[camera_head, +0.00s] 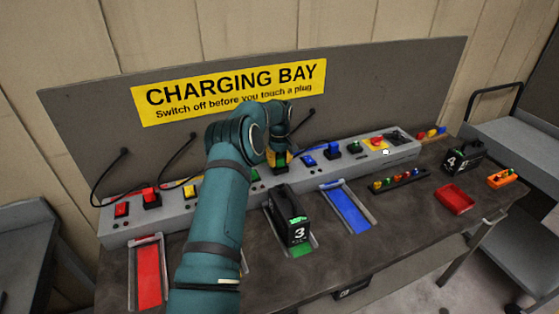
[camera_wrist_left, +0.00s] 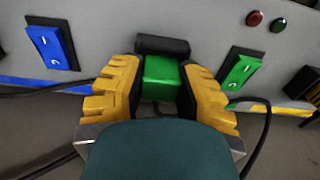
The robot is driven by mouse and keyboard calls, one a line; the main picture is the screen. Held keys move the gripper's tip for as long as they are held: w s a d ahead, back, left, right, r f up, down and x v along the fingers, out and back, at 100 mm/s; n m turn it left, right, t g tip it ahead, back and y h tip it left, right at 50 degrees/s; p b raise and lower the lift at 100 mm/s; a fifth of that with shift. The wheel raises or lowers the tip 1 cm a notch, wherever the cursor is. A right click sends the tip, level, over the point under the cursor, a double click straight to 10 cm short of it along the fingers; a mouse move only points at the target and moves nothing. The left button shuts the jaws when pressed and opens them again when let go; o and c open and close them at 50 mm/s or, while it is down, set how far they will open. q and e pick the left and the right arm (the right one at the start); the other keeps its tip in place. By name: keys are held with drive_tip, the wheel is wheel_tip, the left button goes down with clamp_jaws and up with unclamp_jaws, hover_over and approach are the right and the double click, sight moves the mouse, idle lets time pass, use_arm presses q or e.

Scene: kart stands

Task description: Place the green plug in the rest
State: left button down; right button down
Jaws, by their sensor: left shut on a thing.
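The green plug (camera_wrist_left: 161,72) is between the yellow fingers of my left gripper (camera_wrist_left: 160,88) in the left wrist view, with a black block (camera_wrist_left: 162,46) right behind it. I cannot tell whether the plug is seated in that block. In the head view my left gripper (camera_head: 279,160) is at the grey console, and the plug is mostly hidden by it. A green switch (camera_wrist_left: 242,68) and a blue switch (camera_wrist_left: 52,46) are on either side. A dark green block (camera_head: 354,147) sits farther right on the console; I cannot tell if it is the rest. My right gripper is out of view.
The grey console (camera_head: 228,191) carries red, yellow and blue plugs with black cables. Battery 3 (camera_head: 290,222) stands in front, near the red lane (camera_head: 149,275) and blue lane (camera_head: 349,210). Battery 4 (camera_head: 460,157), a red tray (camera_head: 455,199) and an orange holder (camera_head: 502,178) are at right.

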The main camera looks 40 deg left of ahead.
sight(280, 157)
use_arm(q)
drive_tip(key=c, duration=0.7)
unclamp_jaws()
drive_tip(key=shift+f, duration=0.1)
drive_tip(key=shift+c, duration=0.2)
wheel_tip(280, 157, up, 12)
drive_tip(key=shift+r+p, duration=0.2)
drive_tip(key=shift+p, duration=0.25)
